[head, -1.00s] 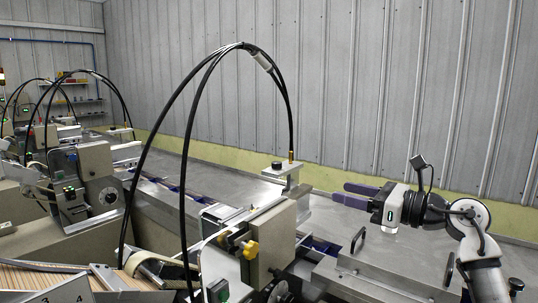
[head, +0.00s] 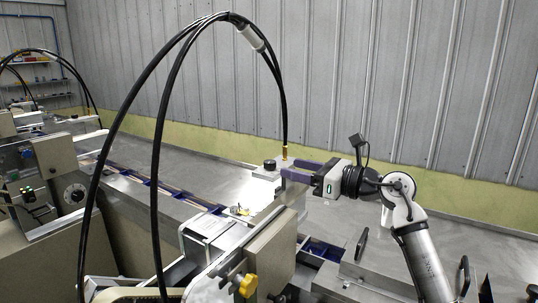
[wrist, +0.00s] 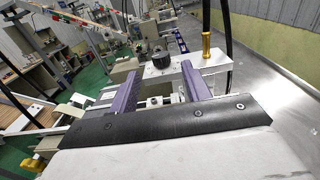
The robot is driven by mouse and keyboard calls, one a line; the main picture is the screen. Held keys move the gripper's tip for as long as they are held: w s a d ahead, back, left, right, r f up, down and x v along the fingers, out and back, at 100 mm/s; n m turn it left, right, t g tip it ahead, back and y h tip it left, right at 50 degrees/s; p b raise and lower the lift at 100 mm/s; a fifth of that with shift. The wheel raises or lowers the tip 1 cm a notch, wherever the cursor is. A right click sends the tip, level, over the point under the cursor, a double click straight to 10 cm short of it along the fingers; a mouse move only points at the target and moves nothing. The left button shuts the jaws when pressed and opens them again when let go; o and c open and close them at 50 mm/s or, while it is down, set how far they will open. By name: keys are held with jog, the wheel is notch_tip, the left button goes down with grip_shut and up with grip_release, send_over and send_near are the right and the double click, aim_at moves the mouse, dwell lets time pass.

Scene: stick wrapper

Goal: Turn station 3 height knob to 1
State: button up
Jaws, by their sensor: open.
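A black round knob (head: 269,164) stands on top of a silver block (head: 263,175) at the near machine. No label shows that it is the station 3 height knob, and its setting cannot be read. My gripper (head: 286,170) is open, with its purple fingers pointing left close to the block, right of the knob. In the wrist view the knob (wrist: 160,58) stands beyond and between the two fingertips (wrist: 157,70). The gap between the fingers shows no held thing, and I cannot tell whether a finger touches the block.
A brass fitting (head: 285,152) with a tall black cable (head: 283,108) rises right beside the knob. A yellow knob (head: 248,285) is on the front of the machine. Another machine with a dial (head: 75,194) stands at left.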

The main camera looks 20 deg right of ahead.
aim_at(270, 161)
jog(key=p+x, duration=0.3)
jog(key=x, duration=0.5)
jog(key=shift+c, duration=0.3)
jog(key=c, duration=0.9)
jog(key=shift+s+f+m+t+h+b, duration=0.1)
jog(key=shift+f+m+t+h+b, duration=0.4)
jog(key=shift+b, duration=0.6)
jog(key=shift+r+m+t+h+b, duration=0.25)
jog(key=shift+m+t+h+b, duration=0.15)
jog(key=shift+h, duration=0.35)
jog(key=shift+r+m+t+h+b, duration=0.3)
jog(key=shift+m+h+b, duration=0.2)
jog(key=shift+h, duration=0.25)
jog(key=o, duration=1)
jog(key=shift+c, duration=0.2)
